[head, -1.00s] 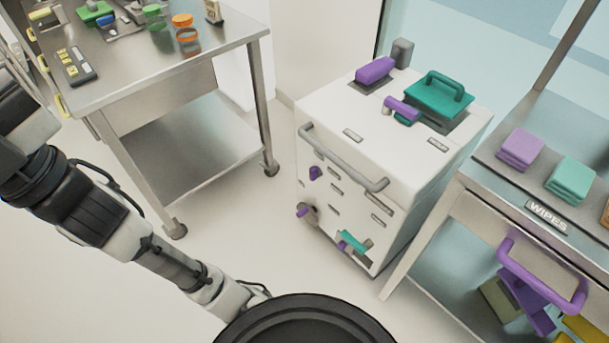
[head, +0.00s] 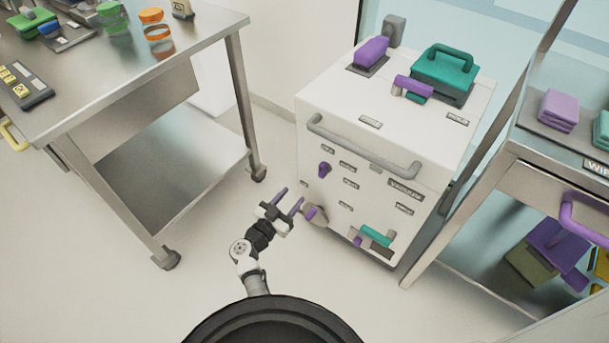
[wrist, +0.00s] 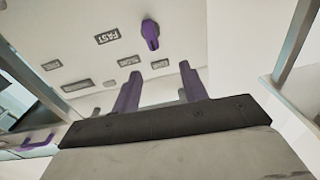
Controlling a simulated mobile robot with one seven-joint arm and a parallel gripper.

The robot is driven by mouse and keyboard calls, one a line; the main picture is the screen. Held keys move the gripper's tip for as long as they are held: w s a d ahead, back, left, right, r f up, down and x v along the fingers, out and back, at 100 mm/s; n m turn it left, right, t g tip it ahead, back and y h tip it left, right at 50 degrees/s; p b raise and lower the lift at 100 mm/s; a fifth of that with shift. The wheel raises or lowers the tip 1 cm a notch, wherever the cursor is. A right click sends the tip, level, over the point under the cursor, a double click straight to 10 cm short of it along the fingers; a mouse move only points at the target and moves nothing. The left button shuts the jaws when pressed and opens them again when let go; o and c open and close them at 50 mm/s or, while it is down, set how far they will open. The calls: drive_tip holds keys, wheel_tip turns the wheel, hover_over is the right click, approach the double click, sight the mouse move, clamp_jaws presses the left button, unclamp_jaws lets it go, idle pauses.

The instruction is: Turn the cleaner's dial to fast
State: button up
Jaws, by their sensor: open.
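The cleaner is a white box-shaped cabinet (head: 350,120) with a grey front bar. Its dial, a small purple knob (head: 324,170), sits on the upper left of the front face among small labels. In the wrist view the dial (wrist: 151,33) is ahead of the fingers, and its grip points down the picture. A label reading FAST (wrist: 106,37) is to its left. My gripper (head: 293,194) is open and empty, left of and below the dial in the head view. Its two purple fingers also show in the wrist view (wrist: 159,72), apart from the dial.
A grey and purple fitting (head: 315,214) sticks out low on the cleaner, close to my fingers. A teal handle (head: 377,235) is at lower right. A steel table (head: 190,75) stands left and a wipes cart (head: 540,145) right. Floor between table and cleaner is clear.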

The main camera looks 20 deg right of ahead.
sight(320, 173)
drive_tip(key=shift+g, duration=0.4)
drive_tip(key=x, duration=0.4)
drive_tip(key=b+x, duration=0.1)
drive_tip(key=x, duration=0.4)
drive_tip(key=s+f+b+x, duration=0.1)
drive_tip(key=x, duration=0.4)
drive_tip(key=shift+d+f, duration=0.1)
drive_tip(key=shift+d, duration=0.25)
clamp_jaws()
